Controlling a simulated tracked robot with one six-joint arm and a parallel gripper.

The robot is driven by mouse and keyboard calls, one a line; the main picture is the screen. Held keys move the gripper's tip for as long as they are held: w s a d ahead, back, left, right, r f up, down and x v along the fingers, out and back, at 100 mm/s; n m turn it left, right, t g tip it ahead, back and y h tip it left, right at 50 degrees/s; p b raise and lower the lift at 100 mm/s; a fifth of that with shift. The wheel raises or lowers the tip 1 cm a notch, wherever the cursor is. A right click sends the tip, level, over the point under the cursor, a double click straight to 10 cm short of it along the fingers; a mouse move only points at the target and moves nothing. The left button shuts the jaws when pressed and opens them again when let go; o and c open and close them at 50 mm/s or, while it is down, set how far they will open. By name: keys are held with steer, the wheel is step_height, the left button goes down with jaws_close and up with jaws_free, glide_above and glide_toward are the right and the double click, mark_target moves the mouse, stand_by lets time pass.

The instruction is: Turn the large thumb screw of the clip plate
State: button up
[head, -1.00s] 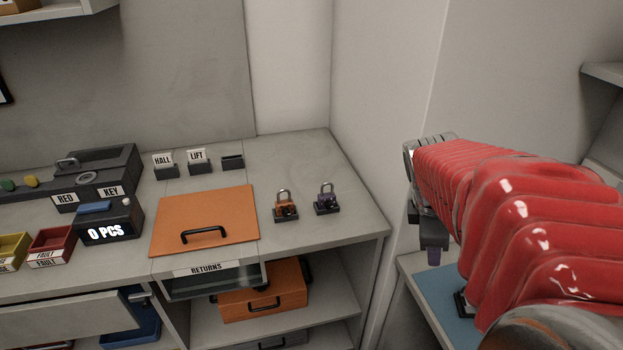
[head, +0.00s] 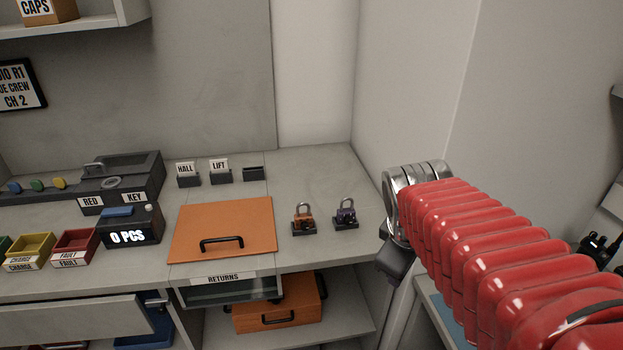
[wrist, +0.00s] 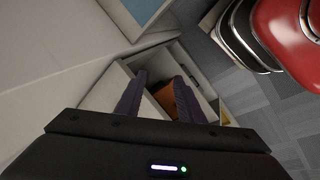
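I cannot make out the clip plate or its large thumb screw in either view. My gripper (wrist: 158,82) shows in the wrist view with two purple fingers spread apart and nothing held between them. In the head view its dark body (head: 396,262) hangs below the metal wrist of my red arm, beside the right end of the workbench. Its fingers are hidden there.
An orange case (head: 275,304) sits below. Radios (head: 597,246) stand at far right.

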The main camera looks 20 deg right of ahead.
stand_by(0.3)
steer(key=s+a+r+m+t+y, duration=0.1)
steer(key=a+m, duration=0.2)
steer(key=a, duration=0.5)
steer(key=s+a+m+t+y, duration=0.1)
steer(key=a+m+y, duration=0.1)
steer(key=a, duration=0.6)
steer(key=shift+s+r+m+t, duration=0.3)
steer(key=shift+s+r+m, duration=0.05)
steer(key=shift+m, duration=0.25)
steer(key=shift+c, duration=0.5)
